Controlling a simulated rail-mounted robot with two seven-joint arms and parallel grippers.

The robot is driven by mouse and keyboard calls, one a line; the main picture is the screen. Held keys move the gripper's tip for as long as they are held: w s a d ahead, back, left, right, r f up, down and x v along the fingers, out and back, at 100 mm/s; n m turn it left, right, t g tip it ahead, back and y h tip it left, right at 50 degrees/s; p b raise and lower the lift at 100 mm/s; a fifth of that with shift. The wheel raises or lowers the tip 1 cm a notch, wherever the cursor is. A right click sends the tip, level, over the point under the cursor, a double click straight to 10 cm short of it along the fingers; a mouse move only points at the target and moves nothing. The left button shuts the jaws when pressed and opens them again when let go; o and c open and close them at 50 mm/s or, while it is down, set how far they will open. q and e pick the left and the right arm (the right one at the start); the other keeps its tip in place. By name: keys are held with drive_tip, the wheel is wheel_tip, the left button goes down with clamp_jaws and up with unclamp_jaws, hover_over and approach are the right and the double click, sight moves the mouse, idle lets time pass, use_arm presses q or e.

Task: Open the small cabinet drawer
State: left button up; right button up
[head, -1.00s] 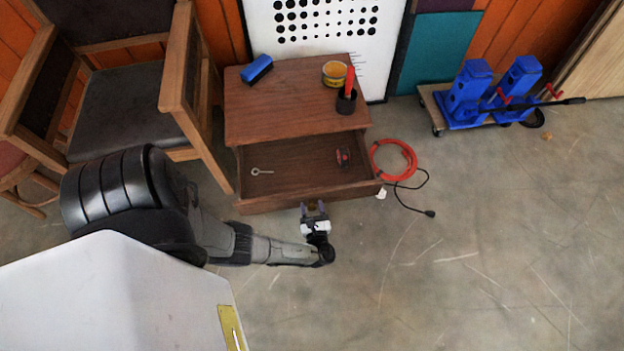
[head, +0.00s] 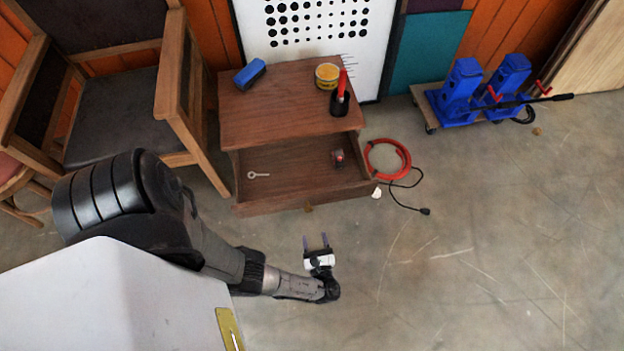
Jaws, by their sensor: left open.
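The small wooden cabinet (head: 285,115) stands against the back wall, in the upper middle of the head view. Its drawer (head: 300,172) is pulled out toward me, and its inside shows. A small key-like metal piece (head: 258,175) lies at the left in the drawer, and a small dark and red item (head: 338,157) lies at the right. My left gripper (head: 316,241) is open and empty. It is in front of the drawer, apart from it, with its fingers pointing toward the drawer front. A small brownish handle (head: 308,208) shows at the drawer's front edge. My right gripper is not in view.
On the cabinet top are a blue brush-like block (head: 250,74), a yellow tin (head: 327,76) and a dark cup with a red tool (head: 340,100). A wooden chair (head: 115,100) stands close at left. A red hose coil (head: 387,158) lies at right.

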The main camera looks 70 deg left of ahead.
use_arm(q)
drive_tip(key=v, duration=0.3)
drive_tip(key=shift+a, duration=0.1)
idle(0.6)
